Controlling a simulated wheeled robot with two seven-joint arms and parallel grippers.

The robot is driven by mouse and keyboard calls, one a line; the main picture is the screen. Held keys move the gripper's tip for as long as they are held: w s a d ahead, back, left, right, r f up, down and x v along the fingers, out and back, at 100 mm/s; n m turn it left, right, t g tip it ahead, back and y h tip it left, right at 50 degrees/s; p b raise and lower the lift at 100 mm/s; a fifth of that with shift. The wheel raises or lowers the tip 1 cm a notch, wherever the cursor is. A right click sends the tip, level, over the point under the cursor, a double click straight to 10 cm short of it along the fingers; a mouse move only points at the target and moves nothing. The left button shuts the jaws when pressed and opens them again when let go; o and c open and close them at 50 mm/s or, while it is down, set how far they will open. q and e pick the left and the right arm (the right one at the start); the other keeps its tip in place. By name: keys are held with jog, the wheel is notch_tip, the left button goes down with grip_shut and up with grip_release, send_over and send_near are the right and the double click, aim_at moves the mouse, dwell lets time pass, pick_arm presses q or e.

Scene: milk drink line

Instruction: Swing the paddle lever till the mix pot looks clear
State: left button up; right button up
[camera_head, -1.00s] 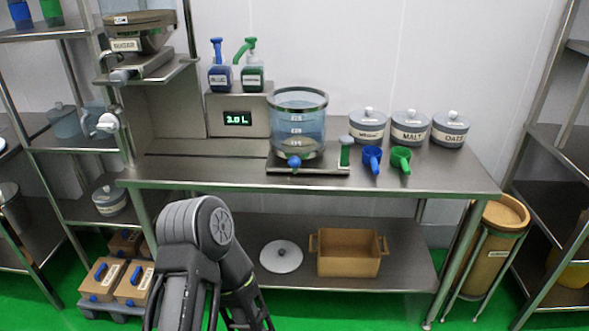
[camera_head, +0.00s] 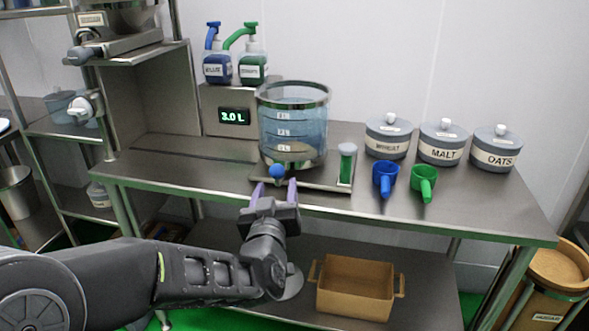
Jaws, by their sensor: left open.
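The mix pot (camera_head: 293,125), a clear cylinder with level marks, stands on a low metal base on the bench. It holds bluish liquid, with a beige-brown layer at the bottom. A blue ball knob (camera_head: 277,170), apparently the paddle lever's end, sticks out at the front of the base. My left gripper (camera_head: 274,188) is open, its two purple-tipped fingers pointing at the knob from the front, one on each side and slightly below. I cannot tell whether they touch it. My right gripper is not in view.
A green upright piece (camera_head: 346,165) stands at the base's right end. Blue scoop (camera_head: 385,176) and green scoop (camera_head: 424,180) lie right of it, before lidded jars (camera_head: 440,145). The bench left of the pot is clear.

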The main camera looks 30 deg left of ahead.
aim_at(276, 176)
pick_arm(q)
jog(key=shift+s+a+r, duration=0.2)
jog(key=shift+s, duration=0.25)
jog(key=shift+w+d, duration=0.1)
jog(key=shift+w, duration=0.05)
jog(key=shift+w+a+p, duration=0.3)
jog(key=shift+w+p, duration=0.15)
jog(key=shift+w, duration=0.1)
jog(key=x, duration=0.6)
jog(key=shift+w+a+p, duration=0.2)
jog(key=shift+w+p, duration=0.05)
jog(key=shift+p, duration=0.1)
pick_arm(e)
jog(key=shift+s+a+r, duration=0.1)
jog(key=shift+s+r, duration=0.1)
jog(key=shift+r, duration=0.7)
pick_arm(q)
jog(key=shift+c, duration=0.2)
grip_shut()
